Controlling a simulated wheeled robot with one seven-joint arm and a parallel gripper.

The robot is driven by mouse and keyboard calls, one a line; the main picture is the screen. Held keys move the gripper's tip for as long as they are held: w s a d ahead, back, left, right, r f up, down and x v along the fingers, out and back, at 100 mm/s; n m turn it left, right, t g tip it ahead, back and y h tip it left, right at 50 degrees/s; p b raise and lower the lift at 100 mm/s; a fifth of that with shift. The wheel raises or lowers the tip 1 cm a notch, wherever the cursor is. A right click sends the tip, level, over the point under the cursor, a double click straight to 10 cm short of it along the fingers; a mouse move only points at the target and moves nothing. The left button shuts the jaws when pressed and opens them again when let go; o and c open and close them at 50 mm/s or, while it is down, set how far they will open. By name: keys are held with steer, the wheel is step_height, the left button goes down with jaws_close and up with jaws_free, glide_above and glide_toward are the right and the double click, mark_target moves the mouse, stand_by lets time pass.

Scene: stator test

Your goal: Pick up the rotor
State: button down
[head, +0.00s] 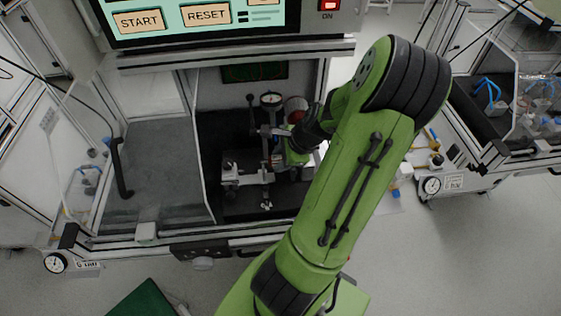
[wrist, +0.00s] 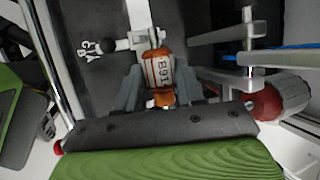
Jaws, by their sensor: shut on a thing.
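The rotor (wrist: 159,70) shows in the middle of the wrist view as an orange-brown part with a pale band that bears printed characters. My gripper (wrist: 159,82) has one grey finger on each side of it and is shut on it. The rotor lies in line with a pale metal bar of the fixture just beyond it. I cannot tell whether it still touches the fixture. In the head view my arm reaches into the test station, and the rotor and fingertips cannot be made out there.
The metal test fixture (head: 264,177) stands on the station's dark floor. A red-ended cylinder (wrist: 275,103) and metal brackets (wrist: 228,38) are close on the right in the wrist view. A station side wall (head: 196,150) stands left of the fixture. The control panel (head: 200,20) hangs above.

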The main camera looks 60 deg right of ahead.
steer(key=s+d, duration=0.2)
steer(key=s, duration=1.6)
steer(key=shift+r+p, duration=0.35)
steer(key=shift+r, duration=0.15)
step_height(320, 180, up, 5)
steer(key=p, duration=0.5)
steer(key=shift+w, duration=0.1)
